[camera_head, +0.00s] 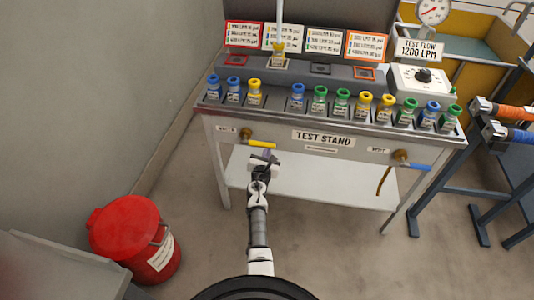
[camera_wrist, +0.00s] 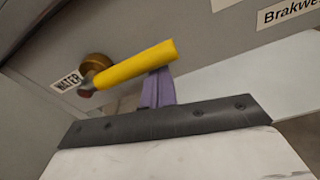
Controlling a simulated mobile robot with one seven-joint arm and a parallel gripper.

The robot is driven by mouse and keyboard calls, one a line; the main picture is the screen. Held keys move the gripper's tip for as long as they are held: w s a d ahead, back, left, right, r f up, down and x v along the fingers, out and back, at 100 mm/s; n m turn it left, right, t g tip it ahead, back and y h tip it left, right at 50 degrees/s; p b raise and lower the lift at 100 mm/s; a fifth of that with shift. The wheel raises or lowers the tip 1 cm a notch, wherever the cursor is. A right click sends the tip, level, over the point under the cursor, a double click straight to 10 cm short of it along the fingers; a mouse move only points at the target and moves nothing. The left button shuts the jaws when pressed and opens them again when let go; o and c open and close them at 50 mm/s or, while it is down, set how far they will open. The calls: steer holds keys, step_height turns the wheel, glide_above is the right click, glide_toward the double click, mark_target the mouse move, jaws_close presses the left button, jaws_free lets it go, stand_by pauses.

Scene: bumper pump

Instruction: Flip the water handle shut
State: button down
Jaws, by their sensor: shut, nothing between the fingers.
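The yellow water handle (camera_head: 262,143) sticks out to the right from a brass valve (camera_head: 246,134) on the front panel of the test stand, by the WATER label. In the wrist view the yellow handle (camera_wrist: 137,65) slants up to the right from the brass valve (camera_wrist: 95,64) and covers the ends of my fingers. My gripper (camera_head: 265,158) is just below the handle, its purple fingers (camera_wrist: 157,89) shut together and empty. I cannot tell whether they touch the handle. The WATER label (camera_wrist: 66,81) is left of the valve.
The test stand (camera_head: 322,138) carries a row of coloured fittings on top. A second valve with a blue handle (camera_head: 418,167) is at its right. A white lower shelf (camera_head: 310,183) lies below. A red bin (camera_head: 130,232) stands at the left; the floor between is clear.

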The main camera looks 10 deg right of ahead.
step_height(320, 180, down, 4)
steer(key=b, duration=0.3)
steer(key=p+v, duration=0.2)
steer(key=v, duration=0.7)
steer(key=shift+s+a+r, duration=0.15)
steer(key=shift+a+r, duration=0.1)
steer(key=shift+r, duration=0.05)
